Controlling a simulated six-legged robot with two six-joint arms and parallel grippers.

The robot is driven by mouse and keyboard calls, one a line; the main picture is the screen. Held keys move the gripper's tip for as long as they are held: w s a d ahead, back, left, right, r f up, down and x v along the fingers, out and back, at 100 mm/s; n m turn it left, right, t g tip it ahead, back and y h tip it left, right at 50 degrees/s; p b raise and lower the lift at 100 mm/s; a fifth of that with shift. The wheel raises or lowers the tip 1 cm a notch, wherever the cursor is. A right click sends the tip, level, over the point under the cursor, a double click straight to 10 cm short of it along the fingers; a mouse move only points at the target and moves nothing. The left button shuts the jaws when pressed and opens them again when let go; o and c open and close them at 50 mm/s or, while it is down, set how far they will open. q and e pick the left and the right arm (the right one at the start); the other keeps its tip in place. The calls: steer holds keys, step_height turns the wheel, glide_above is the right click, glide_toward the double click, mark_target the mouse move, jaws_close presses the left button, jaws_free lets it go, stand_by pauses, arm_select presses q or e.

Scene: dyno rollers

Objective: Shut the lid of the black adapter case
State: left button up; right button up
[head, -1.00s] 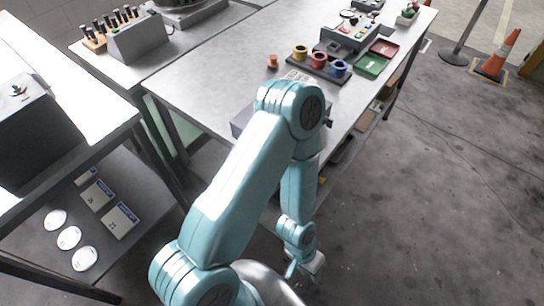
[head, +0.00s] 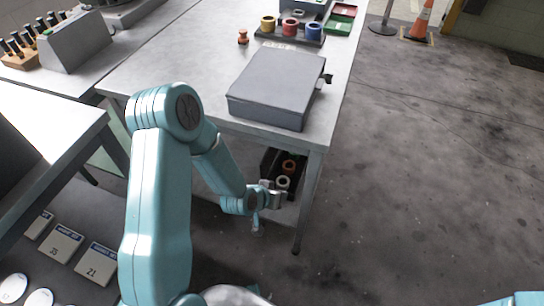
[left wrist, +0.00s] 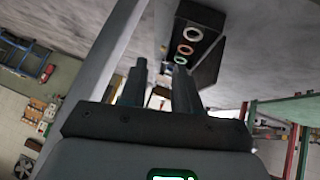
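The black adapter case (head: 270,163) stands open beneath the front end of the grey table, with a cream ring and an orange-brown ring showing in it. It also shows in the left wrist view (left wrist: 207,18), beyond my fingers, with ring-shaped adapters in one dark half and another dark panel beside it. I cannot tell clearly which part is the lid. My left gripper (head: 280,198) is just in front of and below the case in the head view. In the left wrist view its two fingers (left wrist: 160,64) are apart with nothing between them. My right gripper is not in view.
A closed grey case (head: 277,85) lies on the table (head: 178,70) above. The table's front edge and leg (head: 308,200) are close to my left gripper. Another bench (head: 50,125) stands at the left.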

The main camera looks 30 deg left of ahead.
arm_select(q)
steer(key=w+a+f+t+y+b, duration=0.25)
steer(key=w+a+b, duration=0.25)
steer(key=a, duration=0.4)
steer(key=t+y+b, duration=0.2)
glide_toward(270, 145)
steer(key=shift+h, duration=0.25)
steer(key=b+x, duration=0.1)
steer(key=x, duration=0.2)
steer(key=r+b+x, duration=0.1)
steer(key=x, duration=0.2)
steer(key=r+b+x, duration=0.1)
steer(key=x, duration=0.2)
steer(key=shift+w+a+b, duration=0.3)
steer(key=shift+w, duration=0.15)
steer(key=shift+w+a+f, duration=0.15)
steer(key=shift+w+f, duration=0.05)
steer(key=shift+w, duration=0.45)
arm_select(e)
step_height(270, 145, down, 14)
arm_select(q)
jaws_close()
